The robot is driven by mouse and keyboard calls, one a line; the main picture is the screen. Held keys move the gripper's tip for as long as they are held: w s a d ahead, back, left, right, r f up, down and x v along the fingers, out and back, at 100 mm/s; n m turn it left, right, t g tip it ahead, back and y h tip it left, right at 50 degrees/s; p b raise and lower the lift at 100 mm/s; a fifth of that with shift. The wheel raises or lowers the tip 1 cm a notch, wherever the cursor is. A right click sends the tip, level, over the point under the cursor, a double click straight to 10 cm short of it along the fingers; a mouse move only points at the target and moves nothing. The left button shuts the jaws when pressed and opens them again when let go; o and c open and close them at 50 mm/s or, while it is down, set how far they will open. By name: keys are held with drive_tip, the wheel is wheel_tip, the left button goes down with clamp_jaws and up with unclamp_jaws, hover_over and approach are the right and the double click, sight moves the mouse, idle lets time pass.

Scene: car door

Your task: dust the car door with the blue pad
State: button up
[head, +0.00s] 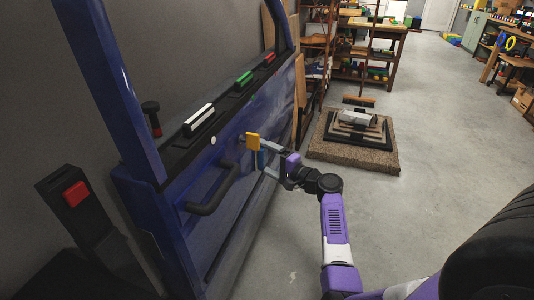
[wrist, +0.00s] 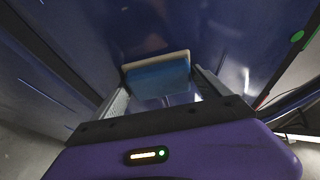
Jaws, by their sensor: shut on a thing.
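The blue car door (head: 225,175) stands upright at the left in the head view; its dark blue panel (wrist: 225,30) fills the upper part of the wrist view. My gripper (head: 267,158) is at the door's inner face, right of the dark pull handle (head: 212,190). It is shut on the blue pad (wrist: 158,76), which sits between the two fingers and has a pale edge on the door side. The pad faces the door panel; I cannot tell whether it touches. In the head view only part of the pad's blue (head: 261,159) shows, below a yellow piece (head: 252,141).
A dark post with a red button (head: 76,193) stands at the left. A brown mat (head: 352,153) with stacked items and shelves lie behind.

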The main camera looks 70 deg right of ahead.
sight(250, 163)
drive_tip(key=shift+s+a+p, duration=0.15)
drive_tip(key=shift+a+p, duration=0.65)
drive_tip(key=shift+a, duration=2.2)
drive_tip(key=shift+s, duration=0.15)
drive_tip(key=shift+s+d, duration=0.2)
drive_tip(key=shift+s, duration=1.25)
drive_tip(key=shift+s+d, duration=0.15)
drive_tip(key=shift+s, duration=1.3)
drive_tip(key=shift+s+d, duration=0.15)
drive_tip(key=shift+s, duration=1.35)
